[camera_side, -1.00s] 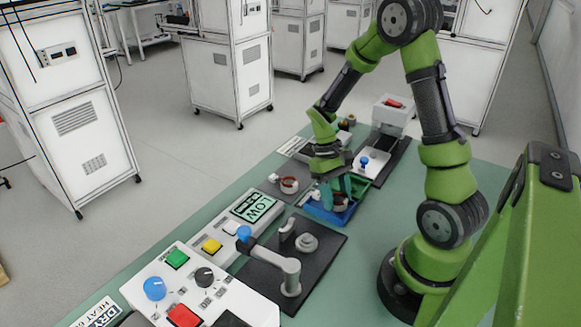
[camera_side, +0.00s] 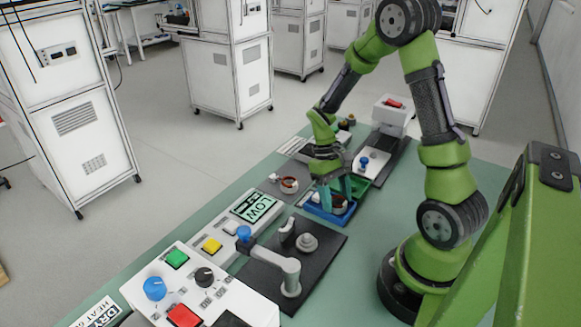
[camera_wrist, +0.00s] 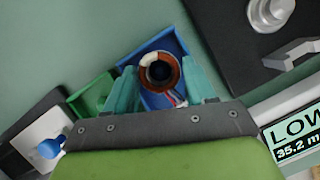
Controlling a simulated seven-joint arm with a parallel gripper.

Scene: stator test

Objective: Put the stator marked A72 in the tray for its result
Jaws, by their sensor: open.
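A stator (camera_wrist: 160,72), a ring with copper-brown and white parts and a dark bore, sits in the blue tray (camera_wrist: 178,45). Coloured leads show at its lower side. In the side view the stator (camera_side: 340,205) is partly hidden by my gripper (camera_side: 340,190), which is low over the blue tray (camera_side: 318,212). In the wrist view my gripper (camera_wrist: 163,85) is open, with one teal finger on each side of the stator. I cannot tell whether they touch it. No marking is readable. The green tray (camera_wrist: 92,98) adjoins the blue one.
Another stator-like part (camera_side: 289,185) sits on a dark plate left of the trays. A display (camera_side: 252,206) reads LOW; the wrist view adds 35.2. A lever fixture (camera_side: 291,270) stands in front. A blue-knobbed device (camera_side: 365,163) stands behind. Green table is clear to the right.

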